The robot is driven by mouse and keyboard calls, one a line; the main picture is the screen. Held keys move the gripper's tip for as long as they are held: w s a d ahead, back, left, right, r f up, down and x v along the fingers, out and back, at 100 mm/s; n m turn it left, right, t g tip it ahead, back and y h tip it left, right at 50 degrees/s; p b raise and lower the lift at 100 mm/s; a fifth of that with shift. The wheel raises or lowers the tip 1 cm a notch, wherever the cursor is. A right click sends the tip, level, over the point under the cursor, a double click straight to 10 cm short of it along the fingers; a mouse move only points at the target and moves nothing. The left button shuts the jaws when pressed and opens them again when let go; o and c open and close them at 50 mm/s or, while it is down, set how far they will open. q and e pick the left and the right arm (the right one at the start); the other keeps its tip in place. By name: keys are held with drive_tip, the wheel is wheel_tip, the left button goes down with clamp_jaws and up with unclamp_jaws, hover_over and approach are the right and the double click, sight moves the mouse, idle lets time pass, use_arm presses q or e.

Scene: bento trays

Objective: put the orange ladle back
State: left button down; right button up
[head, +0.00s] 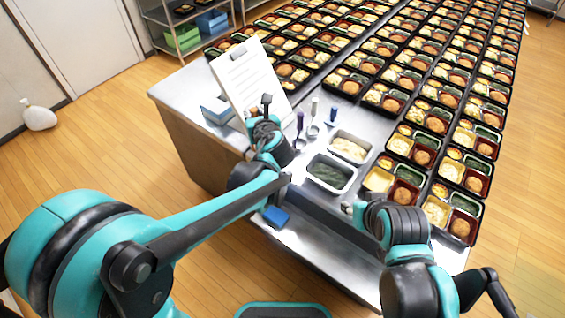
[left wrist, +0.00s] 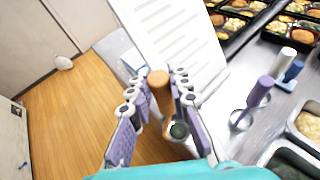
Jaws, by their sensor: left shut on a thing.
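The orange ladle's handle (left wrist: 160,88) stands between the fingers of my left gripper (left wrist: 155,110) in the left wrist view. The gripper is shut on it. In the head view my left gripper (head: 262,122) is over the near left part of the steel table, in front of the clipboard. To its right, a purple-handled ladle (head: 299,124), a white-handled one (head: 314,110) and a blue-handled one (head: 333,113) stand upright in a row. My right gripper (head: 350,208) is at the table's front, mostly hidden by its own arm.
A white clipboard (head: 245,75) leans behind my left gripper, with a blue and white stack (head: 215,108) beside it. A tub of pale food (head: 368,150) and a tub of dark greens (head: 312,171) lie to the right. Rows of bento trays (head: 450,183) fill the table beyond.

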use_arm(q)
drive_tip(key=d+r+m+h, duration=0.2)
drive_tip(key=d, duration=0.6)
wheel_tip(320, 180, down, 10)
drive_tip(key=b, duration=0.3)
drive_tip(key=shift+w+d+b, duration=0.35)
drive_tip(key=shift+d+b, duration=0.05)
drive_tip(key=shift+f, duration=0.15)
drive_tip(key=c, duration=1.4)
unclamp_jaws()
